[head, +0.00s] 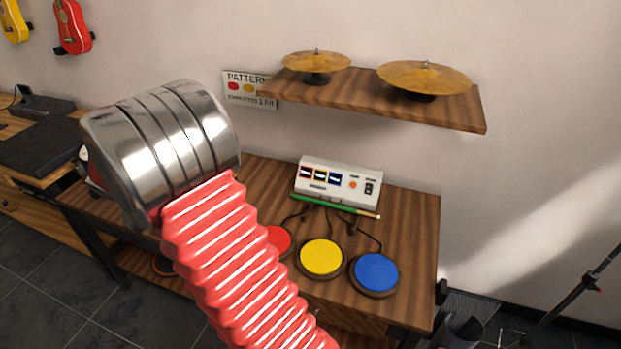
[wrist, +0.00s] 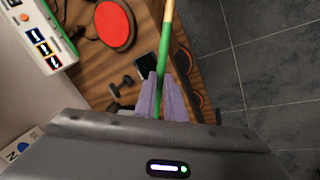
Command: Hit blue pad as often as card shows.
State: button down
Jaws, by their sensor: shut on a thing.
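The blue pad (head: 376,273) lies at the right of the wooden table, beside the yellow pad (head: 321,258). The red pad (head: 277,240) is partly behind my arm; it also shows in the wrist view (wrist: 115,24). The white card (head: 240,90) headed "PATTERN" is on the wall, partly covered by the shelf; its count for blue is not readable. In the wrist view my gripper (wrist: 160,92) is shut on a green stick (wrist: 161,72) with a tan end. The head view hides my gripper. A green stick (head: 325,205) shows before the white box; I cannot tell whether it is the held one.
The white box (head: 338,182) with small displays stands at the back of the table, cabled to the pads. A wooden shelf (head: 360,98) with two cymbals overhangs the table. A black stand is at the far right. The space above the blue pad looks clear.

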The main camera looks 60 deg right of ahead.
jog(key=s+d+m+g, duration=0.1)
jog(key=s+d+m, duration=0.1)
jog(key=s+d, duration=0.5)
jog(key=s+d+m, duration=0.2)
jog(key=d, duration=0.8)
jog(key=s+d+m+g, duration=0.1)
jog(key=s+d+m, duration=0.1)
jog(key=s+d, duration=0.5)
jog(key=s+d+m+g+y, duration=0.1)
jog(key=s+d+m, duration=0.2)
jog(key=s+d, duration=0.6)
jog(key=s+d+r+m+g+y, duration=0.1)
jog(key=s+d+m, duration=0.3)
jog(key=s+d, duration=0.6)
jog(key=s, duration=0.6)
jog(key=shift+r, duration=0.3)
jog(key=shift+w+f, duration=0.1)
jog(key=shift+f, duration=2.4)
